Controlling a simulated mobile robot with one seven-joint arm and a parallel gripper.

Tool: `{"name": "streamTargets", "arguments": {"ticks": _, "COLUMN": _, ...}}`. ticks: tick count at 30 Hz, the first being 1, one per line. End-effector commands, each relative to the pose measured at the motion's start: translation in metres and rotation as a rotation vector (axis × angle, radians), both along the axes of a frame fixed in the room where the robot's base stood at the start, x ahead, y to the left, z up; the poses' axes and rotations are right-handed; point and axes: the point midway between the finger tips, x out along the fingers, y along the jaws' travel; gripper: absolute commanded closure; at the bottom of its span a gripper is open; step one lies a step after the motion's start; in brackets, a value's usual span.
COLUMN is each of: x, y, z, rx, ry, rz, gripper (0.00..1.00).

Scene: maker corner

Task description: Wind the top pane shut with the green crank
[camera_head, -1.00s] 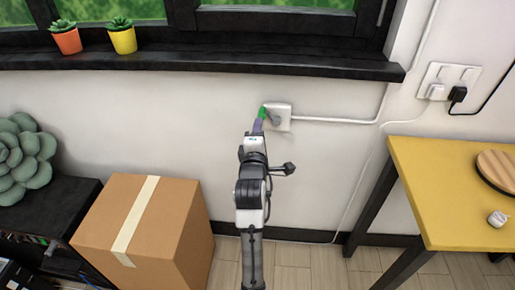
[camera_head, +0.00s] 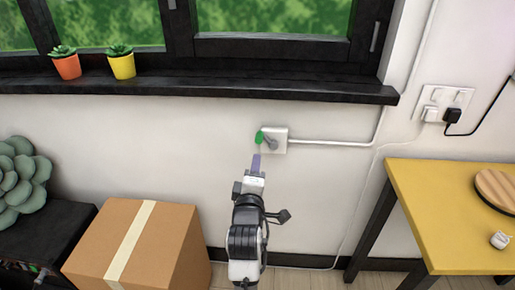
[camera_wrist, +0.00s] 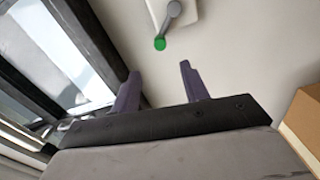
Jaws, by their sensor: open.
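The green crank handle (camera_head: 260,137) sits at the end of a grey arm on a white wall box (camera_head: 277,140) below the window sill. In the wrist view the green knob (camera_wrist: 160,44) and its grey lever (camera_wrist: 169,20) show at the top. My gripper (camera_head: 256,162) is just below the handle in the head view, apart from it. In the wrist view my gripper (camera_wrist: 162,88) has its two purple fingers spread, with nothing between them. The window (camera_head: 270,20) shows only its lower part; the top pane is out of view.
A dark sill (camera_head: 200,88) above the crank holds an orange pot (camera_head: 67,66) and a yellow pot (camera_head: 123,65). A cardboard box (camera_head: 165,240) stands at lower left, a yellow table (camera_head: 430,200) at right. A white conduit (camera_head: 330,142) runs right from the wall box.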

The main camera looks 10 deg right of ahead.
Motion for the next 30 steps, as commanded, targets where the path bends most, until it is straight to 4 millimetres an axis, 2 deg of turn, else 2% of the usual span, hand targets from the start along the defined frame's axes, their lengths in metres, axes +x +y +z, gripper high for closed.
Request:
{"name": "streamTargets", "arguments": {"ticks": 9, "x": 0.008, "y": -0.003, "z": 0.003, "rx": 0.722, "ry": -0.205, "rz": 0.001, "gripper": 0.55}}
{"name": "streamTargets", "arguments": {"ticks": 15, "x": 0.012, "y": -0.003, "z": 0.002, "rx": 1.089, "ry": -0.309, "rz": 0.001, "gripper": 0.55}}
{"name": "streamTargets", "arguments": {"ticks": 18, "x": 0.013, "y": -0.004, "z": 0.002, "rx": 1.195, "ry": -0.340, "rz": 0.002, "gripper": 0.55}}
{"name": "streamTargets", "arguments": {"ticks": 23, "x": 0.017, "y": -0.005, "z": 0.002, "rx": 1.260, "ry": -0.358, "rz": 0.002, "gripper": 0.55}}
{"name": "streamTargets", "arguments": {"ticks": 26, "x": 0.026, "y": -0.008, "z": 0.002, "rx": 1.262, "ry": -0.359, "rz": 0.001, "gripper": 0.55}}
{"name": "streamTargets", "arguments": {"ticks": 30, "x": 0.051, "y": -0.015, "z": 0.004, "rx": 1.260, "ry": -0.359, "rz": 0.002, "gripper": 0.55}}
